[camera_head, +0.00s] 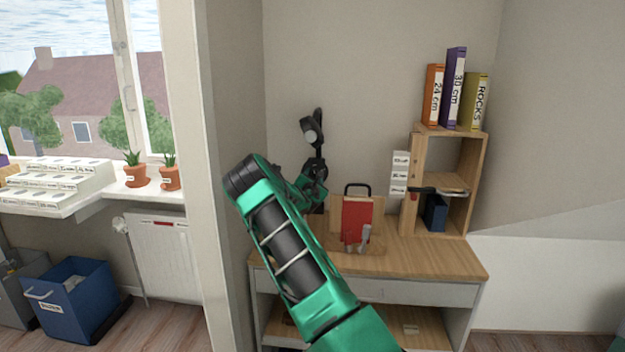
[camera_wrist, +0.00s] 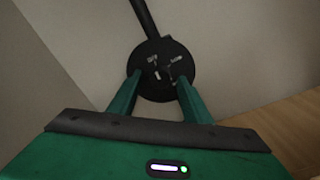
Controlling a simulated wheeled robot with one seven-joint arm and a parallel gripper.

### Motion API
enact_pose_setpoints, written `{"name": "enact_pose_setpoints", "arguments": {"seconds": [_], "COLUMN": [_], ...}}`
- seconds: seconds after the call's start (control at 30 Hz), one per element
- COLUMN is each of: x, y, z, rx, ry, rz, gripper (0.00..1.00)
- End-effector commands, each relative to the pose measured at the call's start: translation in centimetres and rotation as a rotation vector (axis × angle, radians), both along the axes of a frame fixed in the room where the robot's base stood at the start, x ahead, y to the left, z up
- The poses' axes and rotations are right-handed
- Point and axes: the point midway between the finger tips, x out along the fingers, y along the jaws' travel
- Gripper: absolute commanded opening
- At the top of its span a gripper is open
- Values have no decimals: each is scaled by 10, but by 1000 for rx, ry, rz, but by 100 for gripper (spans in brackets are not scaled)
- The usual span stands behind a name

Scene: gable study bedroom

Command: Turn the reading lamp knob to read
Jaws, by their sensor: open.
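The black reading lamp (camera_head: 312,130) stands at the desk's back left corner, its head above my forearm in the head view. In the wrist view a round black dial plate with pale marks, the lamp knob area (camera_wrist: 161,70), faces the camera, with a black lamp arm rising from it. My gripper (camera_wrist: 158,100) is open, its two green fingers on either side of the dial's lower part. I cannot tell whether they touch it. The marks are too small to read. In the head view my gripper (camera_head: 314,182) is partly hidden by my own arm.
The wooden desk (camera_head: 440,262) holds a red object (camera_head: 356,222) on a stand and a shelf box (camera_head: 410,180) with books on top. A wall edge (camera_head: 225,200) is close left of my arm. The desk's right front is clear.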

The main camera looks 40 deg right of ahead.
Motion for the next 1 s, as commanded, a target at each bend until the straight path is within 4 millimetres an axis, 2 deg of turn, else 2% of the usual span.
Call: {"name": "enact_pose_setpoints", "arguments": {"seconds": [0.4,0.43,0.6,0.67,1.0], "x": [6,5,6,4,4], "y": [-6,-6,-6,-12,-7], "z": [-1,-1,0,-1,0], "rx": [1,1,1,0,38], "ry": [1,1,1,1,-44], "rz": [0,0,0,-2,-2], "gripper": [44,42,3,3,4]}}
